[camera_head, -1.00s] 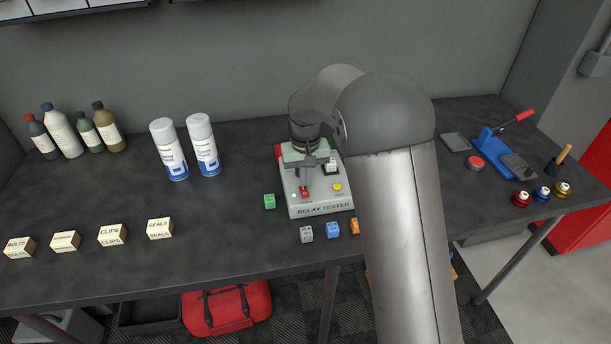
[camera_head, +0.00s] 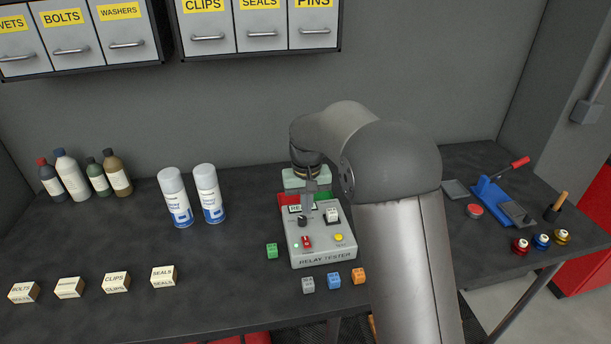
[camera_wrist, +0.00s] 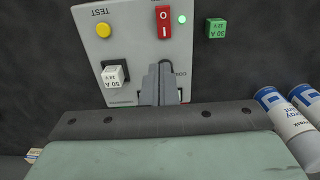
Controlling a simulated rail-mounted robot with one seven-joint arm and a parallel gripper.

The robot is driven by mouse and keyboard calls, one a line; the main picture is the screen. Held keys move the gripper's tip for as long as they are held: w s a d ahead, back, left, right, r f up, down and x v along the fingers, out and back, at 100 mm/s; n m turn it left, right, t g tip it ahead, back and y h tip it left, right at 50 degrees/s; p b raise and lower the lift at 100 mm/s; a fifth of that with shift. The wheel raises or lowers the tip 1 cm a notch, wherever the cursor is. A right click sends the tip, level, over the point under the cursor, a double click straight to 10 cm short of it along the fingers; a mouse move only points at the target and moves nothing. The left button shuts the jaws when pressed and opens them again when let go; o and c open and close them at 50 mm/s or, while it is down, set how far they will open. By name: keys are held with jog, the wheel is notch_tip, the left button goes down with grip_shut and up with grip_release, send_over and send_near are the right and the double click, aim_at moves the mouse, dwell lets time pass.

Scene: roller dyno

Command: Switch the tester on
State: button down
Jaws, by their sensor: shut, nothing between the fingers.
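The relay tester (camera_head: 323,258) is a light grey box with a sloped face on the bench. Its red rocker switch (camera_head: 307,242) also shows in the wrist view (camera_wrist: 163,23), marked O and I. A green lamp (camera_wrist: 182,19) beside the switch looks lit. The face also has a yellow TEST button (camera_wrist: 103,30), a white relay block (camera_wrist: 113,76) in a socket and a black knob (camera_head: 302,221), partly hidden in the wrist view. My gripper (camera_wrist: 165,68) is shut and empty, over the face near the knob, apart from the switch.
A green block (camera_head: 272,251) lies left of the tester. Grey (camera_head: 308,285), blue (camera_head: 334,281) and orange (camera_head: 358,276) blocks lie in front. Two spray cans (camera_head: 210,193) stand to the left. A blue lever press (camera_head: 492,194) stands at the right. My arm hides the bench right of the tester.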

notch_tip(320, 180, up, 8)
jog(key=w+b, duration=0.1)
jog(key=shift+w+a, duration=0.15)
jog(key=shift+w, duration=0.1)
